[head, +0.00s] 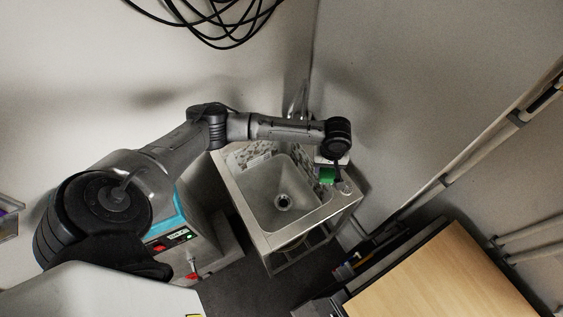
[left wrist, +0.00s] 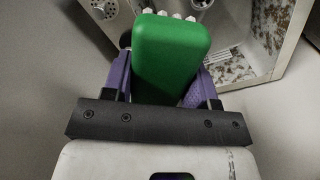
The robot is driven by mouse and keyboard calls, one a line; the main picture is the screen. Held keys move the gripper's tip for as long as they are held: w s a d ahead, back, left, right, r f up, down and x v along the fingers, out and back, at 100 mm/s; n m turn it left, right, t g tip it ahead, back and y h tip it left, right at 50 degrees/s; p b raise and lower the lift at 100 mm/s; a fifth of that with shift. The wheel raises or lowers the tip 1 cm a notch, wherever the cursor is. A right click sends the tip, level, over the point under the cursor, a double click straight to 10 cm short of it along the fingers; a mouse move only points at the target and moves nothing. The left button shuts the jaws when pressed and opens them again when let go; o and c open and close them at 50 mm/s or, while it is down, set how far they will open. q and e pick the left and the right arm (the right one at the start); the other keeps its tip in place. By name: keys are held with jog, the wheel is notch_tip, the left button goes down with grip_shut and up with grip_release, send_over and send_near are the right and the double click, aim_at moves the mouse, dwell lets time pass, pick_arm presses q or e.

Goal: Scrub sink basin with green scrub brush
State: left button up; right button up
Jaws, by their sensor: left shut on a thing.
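The metal sink (head: 252,209) stands in the corner, with a round drain in the floor of its basin (head: 264,190). My left arm reaches over the back of the sink to its right side. My left gripper (head: 331,171) is at the right rim, outside the basin hollow. It is shut on the green scrub brush (head: 326,175). In the left wrist view the brush's green block (left wrist: 168,52) sits between the purple fingers (left wrist: 158,88). My right gripper is not in view.
A teal-and-white device (head: 170,236) with a lit display stands left of the sink. A wooden-topped surface (head: 440,280) is at the lower right. Pipes (head: 470,158) run along the right wall. Black cables (head: 222,20) hang above. The basin looks empty.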

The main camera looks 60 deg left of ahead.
pick_arm(q)
jog(key=s+a+f+n+p, duration=0.2)
jog(key=s+a+f+n, duration=0.4)
jog(key=s+a+f, duration=0.4)
jog(key=a+f, duration=0.2)
jog(key=a, duration=0.2)
jog(key=shift+f, duration=0.15)
jog(key=b, duration=0.4)
send_over(279, 193)
jog(key=shift+f, duration=4.95)
jog(key=shift+s+f+b, duration=0.1)
jog(key=shift+f+b, duration=1.8)
jog(key=shift+f, duration=1.3)
jog(key=shift+a+f+b, duration=0.1)
jog(key=shift+f+b, duration=1.2)
jog(key=shift+f, duration=0.65)
jog(key=shift+f+b, duration=0.4)
jog(key=shift+f, duration=0.25)
